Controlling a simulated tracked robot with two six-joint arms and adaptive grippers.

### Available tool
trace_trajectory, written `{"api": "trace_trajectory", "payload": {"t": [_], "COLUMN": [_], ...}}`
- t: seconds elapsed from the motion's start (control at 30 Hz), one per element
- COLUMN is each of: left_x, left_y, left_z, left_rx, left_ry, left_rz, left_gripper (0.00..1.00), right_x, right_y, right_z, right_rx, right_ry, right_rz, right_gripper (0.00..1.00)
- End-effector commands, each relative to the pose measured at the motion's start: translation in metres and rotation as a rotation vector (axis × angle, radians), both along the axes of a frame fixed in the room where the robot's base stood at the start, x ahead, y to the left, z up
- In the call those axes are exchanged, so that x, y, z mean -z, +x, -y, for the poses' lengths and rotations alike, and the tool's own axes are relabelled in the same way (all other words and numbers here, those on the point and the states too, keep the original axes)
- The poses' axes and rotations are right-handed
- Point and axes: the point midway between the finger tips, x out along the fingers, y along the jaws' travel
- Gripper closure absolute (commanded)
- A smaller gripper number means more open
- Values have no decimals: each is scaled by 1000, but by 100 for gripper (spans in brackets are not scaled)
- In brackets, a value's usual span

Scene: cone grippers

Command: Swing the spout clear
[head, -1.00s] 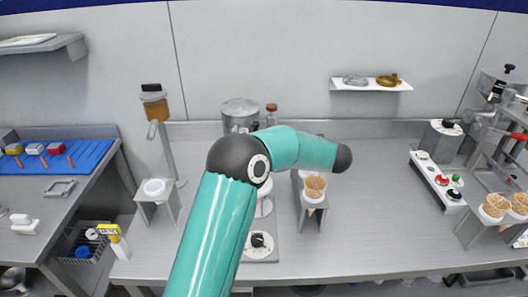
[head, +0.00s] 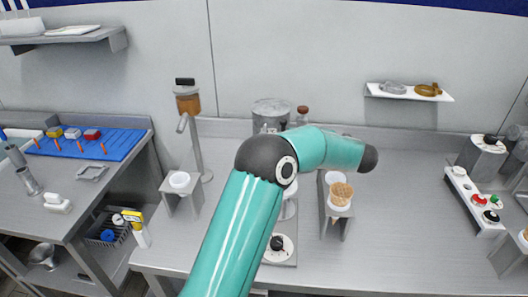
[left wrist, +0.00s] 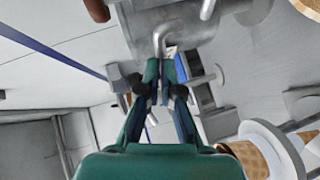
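A bent grey metal pipe with a hooked end, which looks like the spout (left wrist: 163,38), shows in the left wrist view just beyond my left fingertips. My left gripper (left wrist: 167,66) has its two teal fingers pointing at it with a narrow gap between the tips. I cannot tell whether they touch or grip the pipe. In the head view my teal arm covers the middle, and no gripper shows. A post dispenser with an amber container (head: 188,104) and a bent outlet stands left of the arm. My right gripper is not in view.
A metal pot (head: 270,112) stands behind my arm, partly hidden. A stand with a waffle cone (head: 341,192) is right of it, and an empty-looking cone stand (head: 179,180) is left. A control panel (head: 476,202) is farther right. The counter between them (head: 405,210) is clear.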

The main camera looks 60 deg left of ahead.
Motion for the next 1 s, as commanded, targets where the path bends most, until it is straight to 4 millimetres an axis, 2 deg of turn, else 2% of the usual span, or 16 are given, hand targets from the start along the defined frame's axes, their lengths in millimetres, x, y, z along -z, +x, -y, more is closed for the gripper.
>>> {"api": "trace_trajectory", "payload": {"t": [0.17, 0.37, 0.53, 0.8, 1.0], "left_x": [-1, -7, -15, -28, -35], "left_y": [3, 0, -4, 28, 41], "left_z": [0, 16, 46, 95, 117], "left_rx": [9, 9, 7, 6, 1], "left_ry": [3, 4, 4, 4, 3], "left_rz": [6, 7, 6, 6, 5], "left_gripper": [100, 100, 100, 100, 100], "right_x": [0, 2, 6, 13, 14], "right_y": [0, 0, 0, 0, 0], "right_z": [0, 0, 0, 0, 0], "right_rx": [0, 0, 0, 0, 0], "right_ry": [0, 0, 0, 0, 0], "right_rz": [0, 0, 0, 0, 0], "right_gripper": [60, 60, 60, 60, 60]}}
